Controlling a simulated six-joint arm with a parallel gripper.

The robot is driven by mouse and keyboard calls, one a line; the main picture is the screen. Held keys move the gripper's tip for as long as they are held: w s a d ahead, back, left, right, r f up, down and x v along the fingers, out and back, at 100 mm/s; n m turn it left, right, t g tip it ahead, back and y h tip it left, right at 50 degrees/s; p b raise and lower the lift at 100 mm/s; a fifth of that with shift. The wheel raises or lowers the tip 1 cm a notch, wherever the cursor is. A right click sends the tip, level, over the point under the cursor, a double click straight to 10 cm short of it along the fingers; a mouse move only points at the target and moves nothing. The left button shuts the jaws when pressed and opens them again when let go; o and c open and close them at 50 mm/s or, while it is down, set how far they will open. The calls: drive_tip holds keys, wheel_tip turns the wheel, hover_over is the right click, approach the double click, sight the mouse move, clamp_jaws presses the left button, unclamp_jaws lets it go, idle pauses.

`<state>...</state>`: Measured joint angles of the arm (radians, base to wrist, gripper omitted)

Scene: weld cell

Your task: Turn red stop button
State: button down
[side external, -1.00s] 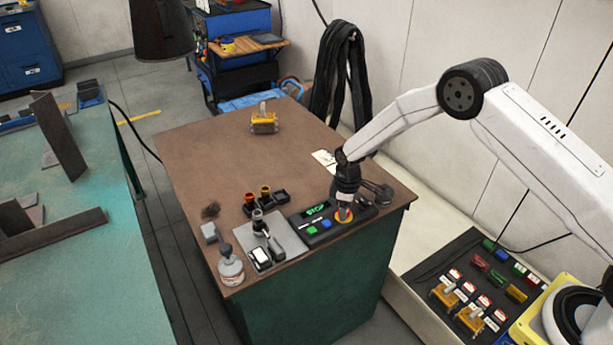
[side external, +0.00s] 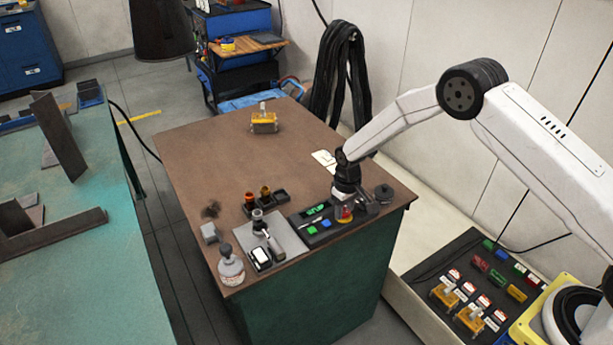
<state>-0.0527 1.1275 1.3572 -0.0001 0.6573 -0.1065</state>
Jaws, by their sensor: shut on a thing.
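The red stop button (side external: 345,214) is on the right part of a dark control panel (side external: 324,226) at the front right of the brown-topped bench. Yellow shows around its base. My gripper (side external: 344,206) points down over the button and is shut on it. The fingers and wrist hide much of the button, so its exact turn angle cannot be made out. The panel also has a green-lit display (side external: 315,209), a green button (side external: 312,230) and a blue button (side external: 326,223).
A dark round knob-like object (side external: 383,192) stands just right of my gripper. A yellow clamp-like part (side external: 264,123) sits at the back.

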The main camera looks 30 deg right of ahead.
idle(0.3)
drive_tip(key=shift+c, duration=1)
unclamp_jaws()
drive_tip(key=shift+r, duration=3.9)
drive_tip(key=shift+r, duration=0.1)
